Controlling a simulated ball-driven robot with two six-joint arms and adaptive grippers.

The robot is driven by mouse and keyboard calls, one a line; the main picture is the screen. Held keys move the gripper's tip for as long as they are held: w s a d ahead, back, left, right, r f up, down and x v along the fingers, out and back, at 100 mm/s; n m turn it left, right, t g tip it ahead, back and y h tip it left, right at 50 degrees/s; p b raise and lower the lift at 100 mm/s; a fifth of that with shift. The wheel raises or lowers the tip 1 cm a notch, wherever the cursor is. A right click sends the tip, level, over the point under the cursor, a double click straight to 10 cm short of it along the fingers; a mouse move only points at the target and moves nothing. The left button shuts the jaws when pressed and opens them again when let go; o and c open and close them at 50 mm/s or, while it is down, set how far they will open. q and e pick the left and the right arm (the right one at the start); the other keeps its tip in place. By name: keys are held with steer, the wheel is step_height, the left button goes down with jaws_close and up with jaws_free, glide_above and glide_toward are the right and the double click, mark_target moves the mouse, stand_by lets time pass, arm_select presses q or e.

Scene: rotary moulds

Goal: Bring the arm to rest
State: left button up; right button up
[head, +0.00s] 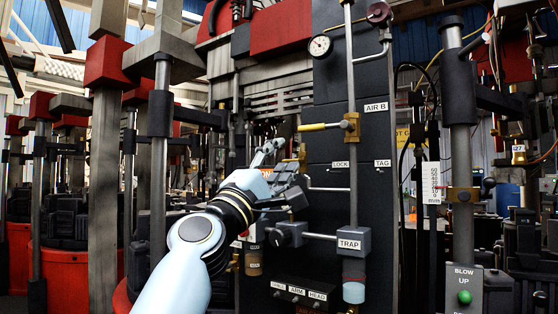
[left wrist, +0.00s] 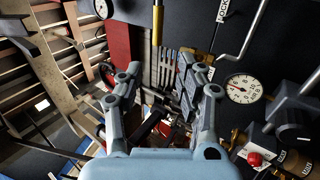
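My left arm comes in from the bottom left of the head view, and its gripper (head: 268,150) is raised in front of the dark machine panel. In the left wrist view the two grey fingers of this gripper (left wrist: 167,75) stand well apart with nothing held between them. Panel parts show in the gap beyond the fingers; I cannot tell from these frames whether a finger touches any of them. My right gripper is in neither view.
The dark panel (head: 330,115) carries a yellow valve handle (head: 318,127) by the AIR B label, a pressure gauge (head: 320,46) and a TRAP block (head: 350,243). A grey post (head: 460,160) stands to the right. A dial gauge (left wrist: 243,88) and red knob (left wrist: 255,159) are close right of the fingers.

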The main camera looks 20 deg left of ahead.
arm_select(q)
step_height(320, 180, down, 32)
steer(key=a+g+y, duration=0.1)
steer(key=g+y, duration=0.2)
steer(key=g, duration=0.4)
steer(key=s+a+f+m+g+y, duration=0.15)
steer(key=s+f, duration=0.25)
steer(key=f, duration=0.4)
steer(key=s+a+f+m+g, duration=0.15)
steer(key=s+f, duration=0.25)
steer(key=f, duration=0.5)
steer(key=s+a+f+m+g, duration=0.15)
steer(key=s+f, duration=0.25)
steer(key=f, duration=0.4)
steer(key=s+a+f+m+g+y, duration=0.1)
steer(key=s+a+f+g, duration=0.15)
steer(key=s+f, duration=0.7)
steer(key=s+a+f+m+g+y, duration=0.1)
steer(key=s+f+m+g, duration=0.15)
steer(key=s+f, duration=0.75)
steer(key=s+a+f+m+g, duration=0.2)
steer(key=s, duration=0.7)
steer(key=s+a+f+m+g+y, duration=0.1)
steer(key=s+a+f+m+g, duration=0.1)
steer(key=s, duration=0.7)
steer(key=s+a+f+m+g, duration=0.2)
steer(key=s+f+m, duration=0.1)
steer(key=s, duration=0.6)
steer(key=shift+a+f, duration=0.15)
steer(key=shift+f, duration=0.1)
